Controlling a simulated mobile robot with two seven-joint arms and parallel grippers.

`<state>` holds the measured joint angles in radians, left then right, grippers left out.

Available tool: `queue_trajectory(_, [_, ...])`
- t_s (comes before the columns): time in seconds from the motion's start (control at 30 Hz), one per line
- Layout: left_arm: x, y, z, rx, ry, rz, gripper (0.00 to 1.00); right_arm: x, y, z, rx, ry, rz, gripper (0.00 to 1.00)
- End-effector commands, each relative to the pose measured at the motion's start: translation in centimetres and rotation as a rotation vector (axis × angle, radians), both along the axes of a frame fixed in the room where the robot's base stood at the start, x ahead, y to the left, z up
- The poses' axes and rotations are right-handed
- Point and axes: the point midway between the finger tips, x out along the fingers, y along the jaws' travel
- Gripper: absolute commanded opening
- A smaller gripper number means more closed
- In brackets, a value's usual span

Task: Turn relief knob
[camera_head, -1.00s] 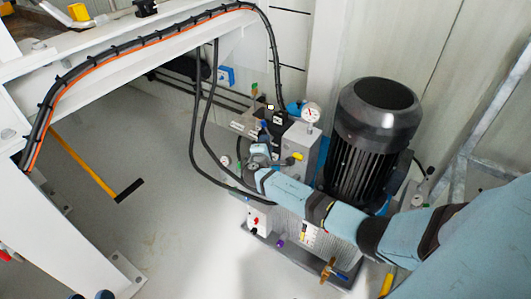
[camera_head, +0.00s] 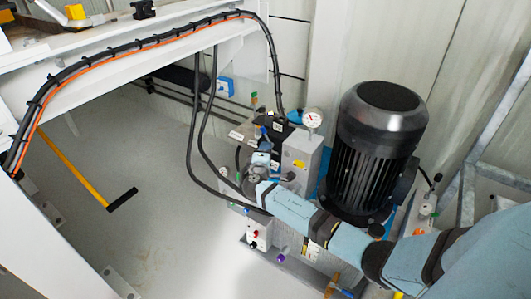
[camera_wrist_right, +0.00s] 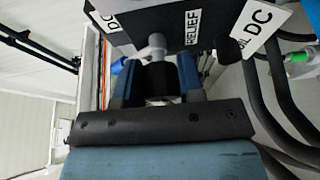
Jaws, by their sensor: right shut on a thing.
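The relief knob (camera_wrist_right: 161,80) is a dark cylinder on a grey stem, below a black block with a white RELIEF label (camera_wrist_right: 192,22) in the right wrist view. My right gripper (camera_wrist_right: 160,84) is shut on the knob, with one blue finger on each side of it. In the head view my right gripper (camera_head: 261,162) is at the pump unit's valve block, left of the pressure gauge (camera_head: 312,118). The knob is hidden there by the gripper and arm. My left gripper is not in view.
A large black motor (camera_head: 378,145) stands right of the gripper, close to my right arm. Black hoses (camera_head: 192,150) loop down on the left. A white beam (camera_head: 120,62) with cables crosses the upper left.

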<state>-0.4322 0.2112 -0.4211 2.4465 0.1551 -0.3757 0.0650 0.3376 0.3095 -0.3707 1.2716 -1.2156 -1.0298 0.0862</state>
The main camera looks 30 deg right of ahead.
Motion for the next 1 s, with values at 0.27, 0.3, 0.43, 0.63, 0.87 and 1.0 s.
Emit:
queue_trajectory(0.27, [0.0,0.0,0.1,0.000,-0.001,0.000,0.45,0.0,0.0,0.0,0.001,0.001,0.000,0.61])
queue_trajectory(0.3, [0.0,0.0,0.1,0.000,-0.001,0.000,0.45,0.0,0.0,0.0,0.001,0.001,0.000,0.61])
queue_trajectory(0.43, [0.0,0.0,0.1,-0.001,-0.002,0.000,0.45,0.0,0.0,0.0,0.001,0.001,0.000,0.61])
queue_trajectory(0.63, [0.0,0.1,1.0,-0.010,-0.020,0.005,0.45,-1.2,1.3,0.1,0.001,0.001,0.001,0.61])
queue_trajectory(0.87, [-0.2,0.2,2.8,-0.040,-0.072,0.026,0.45,-4.9,4.9,0.1,0.004,0.003,0.002,0.61])
queue_trajectory(1.0, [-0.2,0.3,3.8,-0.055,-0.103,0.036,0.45,-7.0,7.1,0.1,0.003,0.003,0.001,0.61])
